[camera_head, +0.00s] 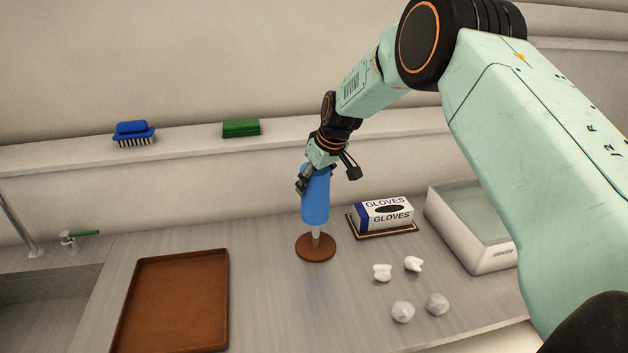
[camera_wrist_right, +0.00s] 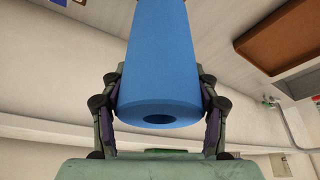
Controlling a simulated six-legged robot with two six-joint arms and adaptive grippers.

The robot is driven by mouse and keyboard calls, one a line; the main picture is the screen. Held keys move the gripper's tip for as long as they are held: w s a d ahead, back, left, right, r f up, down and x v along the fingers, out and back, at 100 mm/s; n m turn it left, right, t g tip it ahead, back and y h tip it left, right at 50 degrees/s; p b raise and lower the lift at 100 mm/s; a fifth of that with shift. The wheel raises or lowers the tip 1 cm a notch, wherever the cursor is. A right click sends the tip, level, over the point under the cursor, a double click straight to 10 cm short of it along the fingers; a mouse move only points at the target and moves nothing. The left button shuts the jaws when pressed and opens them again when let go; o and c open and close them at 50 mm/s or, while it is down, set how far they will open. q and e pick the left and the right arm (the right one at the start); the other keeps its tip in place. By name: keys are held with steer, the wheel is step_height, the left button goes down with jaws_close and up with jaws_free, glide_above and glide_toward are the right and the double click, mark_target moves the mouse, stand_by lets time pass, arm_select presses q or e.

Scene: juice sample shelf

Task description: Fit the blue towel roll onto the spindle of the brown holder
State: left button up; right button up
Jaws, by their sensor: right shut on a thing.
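The blue towel roll (camera_head: 315,198) is upright in the head view, with its lower end around or in front of the pale spindle (camera_head: 316,238) of the brown holder. The holder's round brown base (camera_head: 316,250) stands on the counter, and a short length of spindle shows between roll and base. My right gripper (camera_head: 316,180) is shut on the upper part of the roll. In the right wrist view the roll (camera_wrist_right: 160,65) sits between both fingers (camera_wrist_right: 160,105), with the hole in its near end visible. The spindle is hidden there. My left gripper is not in view.
A brown tray (camera_head: 222,300) lies left of the holder. A glove box (camera_head: 385,213) on a dark mat and a pale bin (camera_head: 462,240) stand to the right. Several small white and grey lumps (camera_head: 403,311) lie in front. A blue brush (camera_head: 132,132) and green sponge (camera_head: 241,128) sit on the ledge.

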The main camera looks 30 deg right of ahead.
mark_target(326, 188)
steer(key=shift+w+f+b, duration=0.1)
steer(key=shift+f+b, duration=0.4)
steer(key=shift+f, duration=0.35)
stand_by(0.6)
steer(key=shift+s+f, duration=0.1)
steer(key=shift+s, duration=0.1)
steer(key=shift+f+b, duration=2.65)
steer(key=shift+f, duration=1.1)
stand_by(0.7)
steer(key=o, duration=1.4)
steer(key=v, duration=1.2)
